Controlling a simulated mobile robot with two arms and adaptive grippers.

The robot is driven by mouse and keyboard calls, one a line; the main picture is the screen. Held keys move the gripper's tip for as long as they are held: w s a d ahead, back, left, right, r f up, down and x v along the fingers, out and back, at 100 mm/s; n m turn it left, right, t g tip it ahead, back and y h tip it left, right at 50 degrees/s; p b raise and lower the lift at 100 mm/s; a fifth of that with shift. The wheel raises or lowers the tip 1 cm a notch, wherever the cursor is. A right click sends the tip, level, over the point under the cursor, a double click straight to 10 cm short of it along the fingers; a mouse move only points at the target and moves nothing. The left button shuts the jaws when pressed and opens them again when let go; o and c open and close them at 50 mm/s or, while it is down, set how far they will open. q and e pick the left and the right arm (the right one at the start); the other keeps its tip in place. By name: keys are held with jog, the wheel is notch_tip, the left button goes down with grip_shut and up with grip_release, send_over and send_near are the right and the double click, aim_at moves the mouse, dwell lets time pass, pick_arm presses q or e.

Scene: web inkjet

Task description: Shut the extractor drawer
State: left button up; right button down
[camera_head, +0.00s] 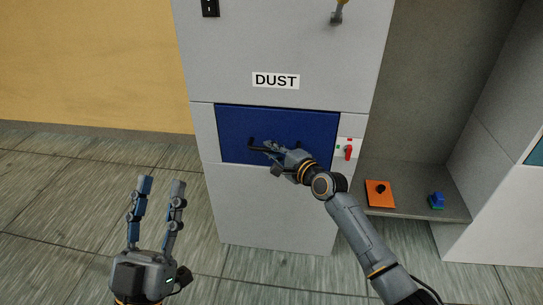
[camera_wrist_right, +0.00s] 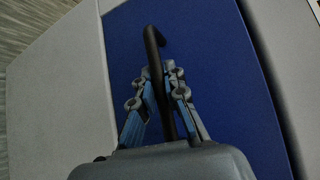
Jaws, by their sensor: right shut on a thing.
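The extractor drawer has a blue front (camera_head: 232,124) set in a grey cabinet below a DUST label (camera_head: 276,81). A black bar handle (camera_head: 252,143) runs across the blue front. In the head view my right gripper (camera_head: 268,148) is at this handle. In the right wrist view its fingers (camera_wrist_right: 162,98) are closed around the black handle (camera_wrist_right: 153,45), with the blue front (camera_wrist_right: 215,60) behind. From this angle I cannot tell how far the drawer stands out. My left gripper (camera_head: 159,184) is open and empty, fingers up, over the floor left of the cabinet.
A red switch (camera_head: 348,152) is on a white plate just right of the drawer. An orange block with a black knob (camera_head: 380,193) and a blue and green object (camera_head: 437,200) sit on a low grey shelf (camera_head: 412,205). The floor to the left (camera_head: 60,210) is clear.

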pick_arm(q)
jog(key=shift+s+r, duration=0.25)
jog(key=shift+r, duration=0.05)
pick_arm(e)
jog(key=shift+w+d+r, duration=0.1)
jog(key=shift+w+r, duration=0.05)
jog(key=c, duration=1.7)
grip_release()
jog(key=shift+r, duration=0.1)
jog(key=shift+c, duration=0.2)
jog(key=o, duration=0.4)
jog(key=shift+w+f, duration=0.2)
jog(key=shift+f, duration=0.05)
pick_arm(q)
jog(key=shift+w+f, duration=0.15)
jog(key=shift+w, duration=0.05)
pick_arm(e)
jog(key=shift+s, duration=0.15)
jog(key=v, duration=1.2)
